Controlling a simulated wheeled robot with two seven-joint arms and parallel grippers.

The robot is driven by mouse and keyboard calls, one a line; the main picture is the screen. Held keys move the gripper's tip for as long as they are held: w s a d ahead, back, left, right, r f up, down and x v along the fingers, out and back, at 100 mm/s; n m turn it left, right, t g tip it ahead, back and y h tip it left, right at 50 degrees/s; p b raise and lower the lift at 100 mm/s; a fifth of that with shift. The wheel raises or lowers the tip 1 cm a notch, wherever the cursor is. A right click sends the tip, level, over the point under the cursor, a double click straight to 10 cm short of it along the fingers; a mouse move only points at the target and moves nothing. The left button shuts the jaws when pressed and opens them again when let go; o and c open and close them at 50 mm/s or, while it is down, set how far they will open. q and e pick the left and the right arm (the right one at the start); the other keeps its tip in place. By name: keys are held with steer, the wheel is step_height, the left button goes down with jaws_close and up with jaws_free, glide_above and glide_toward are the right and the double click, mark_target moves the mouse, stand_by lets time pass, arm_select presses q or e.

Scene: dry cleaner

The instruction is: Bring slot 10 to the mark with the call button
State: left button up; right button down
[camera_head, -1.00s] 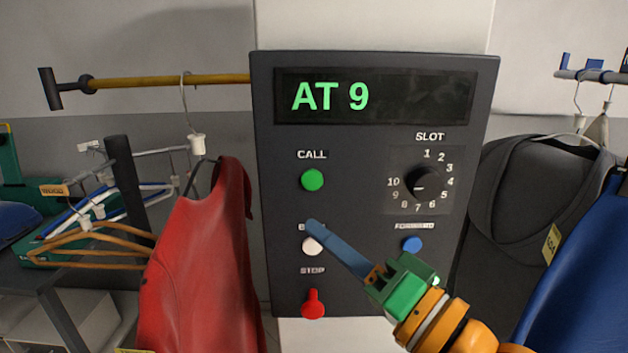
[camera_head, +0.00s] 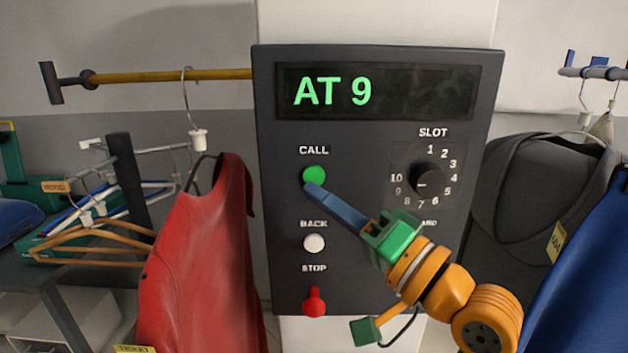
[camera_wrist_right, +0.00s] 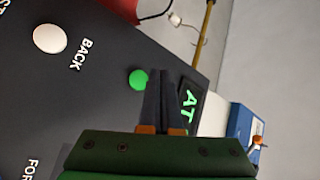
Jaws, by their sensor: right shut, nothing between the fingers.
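The dark control panel (camera_head: 372,270) shows "AT 9" in green on its display (camera_head: 420,93). The green call button (camera_head: 314,175) is at its upper left; the slot dial (camera_head: 428,182) is at right. The dial's white line points left, toward the 9 and 10 labels; I cannot tell which. My right gripper (camera_head: 312,190) is shut and empty, its blue-grey fingertips overlapping the call button's lower edge. In the wrist view the fingertips (camera_wrist_right: 161,75) lie just beside the green button (camera_wrist_right: 138,79). Contact cannot be told. My left gripper is out of view.
The white back button (camera_head: 314,243) and red stop button (camera_head: 314,301) sit below the call button. My gripper hides the forward button. A red garment (camera_head: 200,260) hangs at left; grey (camera_head: 520,190) and blue (camera_head: 590,270) garments hang at right.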

mark_target(305, 173)
steer(key=shift+w, duration=1.4)
stand_by(0.9)
steer(key=shift+w+p, duration=0.35)
steer(key=shift+w, duration=0.05)
steer(key=shift+w, duration=0.4)
stand_by(0.6)
steer(key=shift+s+r, duration=0.1)
steer(key=shift+s+p, duration=0.35)
steer(key=shift+s, duration=0.3)
